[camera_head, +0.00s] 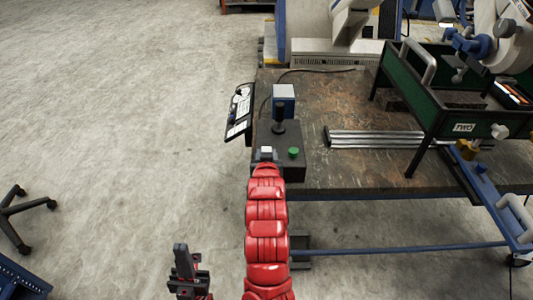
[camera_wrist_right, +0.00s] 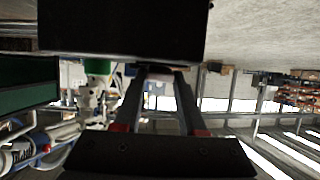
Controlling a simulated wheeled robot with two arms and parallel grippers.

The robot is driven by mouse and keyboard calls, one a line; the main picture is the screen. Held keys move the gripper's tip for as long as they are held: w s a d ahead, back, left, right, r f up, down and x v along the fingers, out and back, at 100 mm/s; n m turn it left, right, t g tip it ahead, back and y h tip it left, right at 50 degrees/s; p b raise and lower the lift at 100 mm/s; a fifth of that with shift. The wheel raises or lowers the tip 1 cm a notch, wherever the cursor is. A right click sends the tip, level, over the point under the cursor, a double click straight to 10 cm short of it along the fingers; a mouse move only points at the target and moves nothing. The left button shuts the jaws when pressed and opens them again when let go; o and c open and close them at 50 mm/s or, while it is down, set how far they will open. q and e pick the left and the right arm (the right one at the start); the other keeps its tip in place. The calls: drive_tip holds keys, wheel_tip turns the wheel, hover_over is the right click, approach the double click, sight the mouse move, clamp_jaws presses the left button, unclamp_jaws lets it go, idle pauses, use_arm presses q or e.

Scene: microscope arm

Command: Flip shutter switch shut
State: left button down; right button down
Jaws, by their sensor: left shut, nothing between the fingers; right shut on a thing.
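A black control box (camera_head: 280,140) stands at the table's near left corner, with a joystick (camera_head: 279,115) and a green button (camera_head: 293,153). The box also fills the top of the right wrist view (camera_wrist_right: 125,28), upside down, with the green button (camera_wrist_right: 98,67) beside it. My right gripper (camera_head: 266,157) reaches the box's near left edge, left of the button. In the wrist view its fingertips (camera_wrist_right: 160,72) close on a small part at the box's edge, apparently the shutter switch, mostly hidden. My left gripper (camera_head: 184,262) is shut and empty, low over the floor, left of my red right arm.
A blue and white box (camera_head: 284,98) stands behind the joystick. A tablet-like panel (camera_head: 239,112) hangs at the table's left edge. Metal rods (camera_head: 375,138) and a green-walled frame (camera_head: 450,115) occupy the table's right.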

drive_tip(key=shift+c, duration=2.4)
unclamp_jaws()
drive_tip(key=p+v, duration=1.1)
drive_tip(key=v, duration=0.6)
drive_tip(key=shift+s, duration=0.25)
drive_tip(key=shift+r, duration=0.1)
